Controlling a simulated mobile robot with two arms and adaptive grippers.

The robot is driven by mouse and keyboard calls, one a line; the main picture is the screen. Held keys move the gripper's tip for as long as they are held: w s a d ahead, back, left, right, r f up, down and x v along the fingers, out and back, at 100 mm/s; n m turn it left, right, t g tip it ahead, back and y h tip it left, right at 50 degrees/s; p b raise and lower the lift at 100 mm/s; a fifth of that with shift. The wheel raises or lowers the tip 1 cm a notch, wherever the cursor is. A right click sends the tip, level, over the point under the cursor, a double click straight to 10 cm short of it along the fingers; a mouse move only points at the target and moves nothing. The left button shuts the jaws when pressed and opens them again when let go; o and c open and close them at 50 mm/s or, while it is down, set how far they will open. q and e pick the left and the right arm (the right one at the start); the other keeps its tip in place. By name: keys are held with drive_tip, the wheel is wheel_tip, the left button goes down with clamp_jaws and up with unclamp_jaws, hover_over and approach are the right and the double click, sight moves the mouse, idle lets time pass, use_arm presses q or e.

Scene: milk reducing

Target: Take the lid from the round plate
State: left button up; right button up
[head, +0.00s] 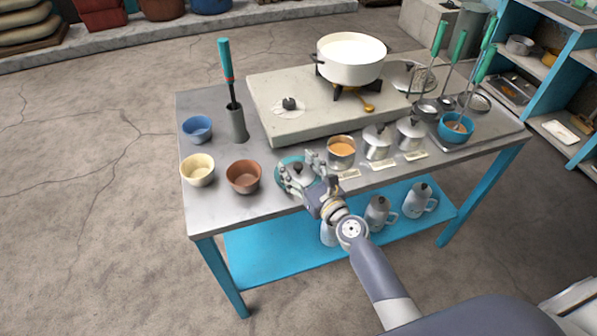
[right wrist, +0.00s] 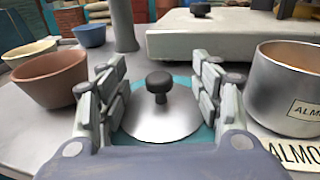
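A small metal lid with a dark knob (right wrist: 160,112) lies on a round teal plate (right wrist: 206,136) near the table's front edge. In the head view the teal plate (head: 284,165) shows beside my right gripper (head: 307,165), which covers most of the lid. In the right wrist view my right gripper (right wrist: 158,98) is open, with its fingers on either side of the lid and its knob between them. I see no contact with the knob. My left gripper is not in view.
An open pot with orange contents (head: 341,152) stands close to the right of the plate. A brown bowl (head: 243,176) stands to its left. A raised stone slab (head: 300,122) lies behind. Lidded pots (head: 377,142) stand further right.

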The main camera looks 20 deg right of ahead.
drive_tip(key=c, duration=0.9)
drive_tip(key=shift+s+f, duration=0.1)
drive_tip(key=shift+f, duration=0.05)
clamp_jaws()
